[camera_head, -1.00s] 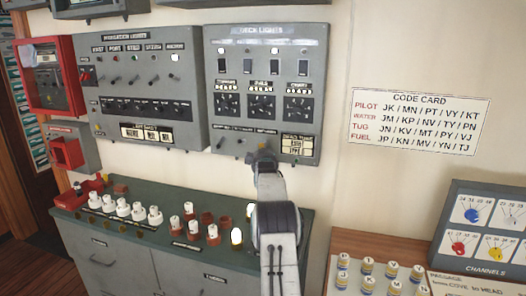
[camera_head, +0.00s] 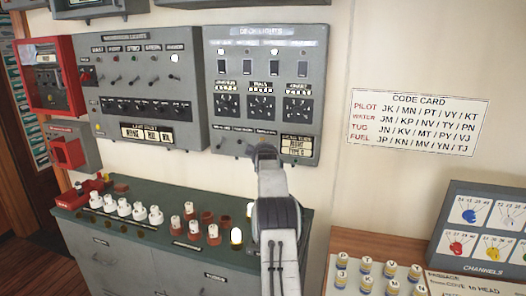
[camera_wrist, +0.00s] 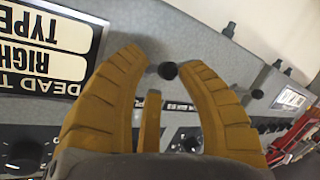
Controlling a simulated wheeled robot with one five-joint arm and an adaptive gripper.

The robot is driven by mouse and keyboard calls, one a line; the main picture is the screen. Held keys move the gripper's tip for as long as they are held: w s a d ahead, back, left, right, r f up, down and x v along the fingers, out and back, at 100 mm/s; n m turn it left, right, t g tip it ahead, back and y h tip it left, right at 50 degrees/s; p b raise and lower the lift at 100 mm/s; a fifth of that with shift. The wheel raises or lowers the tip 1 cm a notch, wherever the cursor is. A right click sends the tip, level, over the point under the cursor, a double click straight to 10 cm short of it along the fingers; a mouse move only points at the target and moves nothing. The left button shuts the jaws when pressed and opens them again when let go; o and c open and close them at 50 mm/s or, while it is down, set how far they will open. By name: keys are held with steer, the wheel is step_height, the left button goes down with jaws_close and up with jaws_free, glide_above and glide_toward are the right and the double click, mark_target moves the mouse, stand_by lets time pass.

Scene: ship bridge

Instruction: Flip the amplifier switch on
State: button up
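The grey deck lights panel (camera_head: 313,80) hangs on the wall. Small switches line its bottom edge, and my gripper (camera_head: 264,148) is up against the right part of that row. In the wrist view, seen upside down, my gripper (camera_wrist: 165,62) is open, with its two tan fingers on either side of a small switch with a round black tip (camera_wrist: 168,70). A gap shows between each finger and the tip. A label (camera_wrist: 178,105) behind the fingers is partly hidden, and I cannot read whether it says amplifier.
The "dead tube" display (camera_head: 297,146) is just right of my gripper. Below stands a green-topped cabinet (camera_head: 115,190) with several white and red tubes. The code card (camera_head: 420,122) hangs on the right, with clear wall between it and the panel.

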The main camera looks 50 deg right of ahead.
steer(key=shift+o, duration=1.1)
steer(key=shift+a, duration=0.1)
steer(key=shift+a, duration=0.1)
steer(key=v, duration=1.1)
steer(key=shift+s+a, duration=0.15)
steer(key=shift+s, duration=0.2)
